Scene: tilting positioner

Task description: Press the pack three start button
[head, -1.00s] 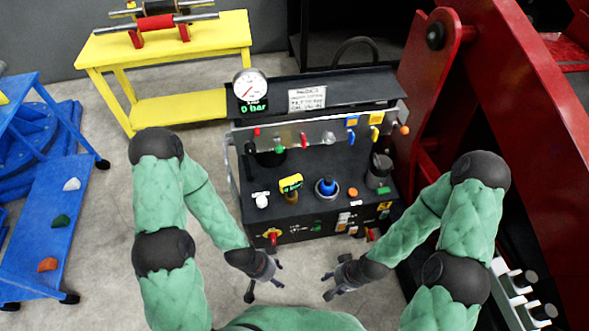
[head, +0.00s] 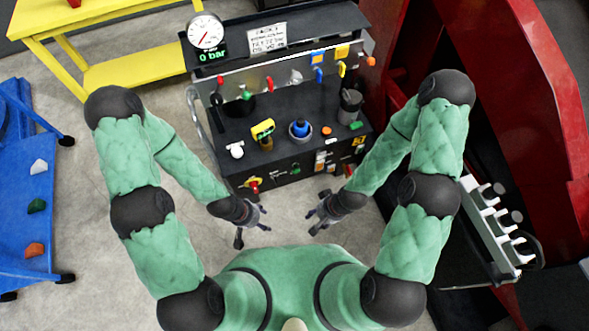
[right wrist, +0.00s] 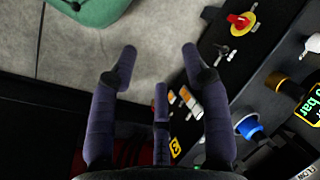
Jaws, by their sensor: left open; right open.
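The black console (head: 280,125) with the pressure gauge (head: 206,31) stands in front of me. Its front panel carries a red knob on a yellow plate (head: 254,185), a small green control (head: 295,167) and white and orange switches (head: 320,160). The labels are too small to tell which is the pack three start button. My left gripper (head: 264,217) is open and empty, short of the panel. My right gripper (head: 313,220) is open and empty, also short of it. In the right wrist view its spread fingers (right wrist: 160,62) are beside the orange and white switches (right wrist: 188,101), apparently not touching.
A red machine frame (head: 510,110) stands at the right. A blue cart (head: 25,190) and a yellow table (head: 130,75) stand at the left. Floor before the console is clear.

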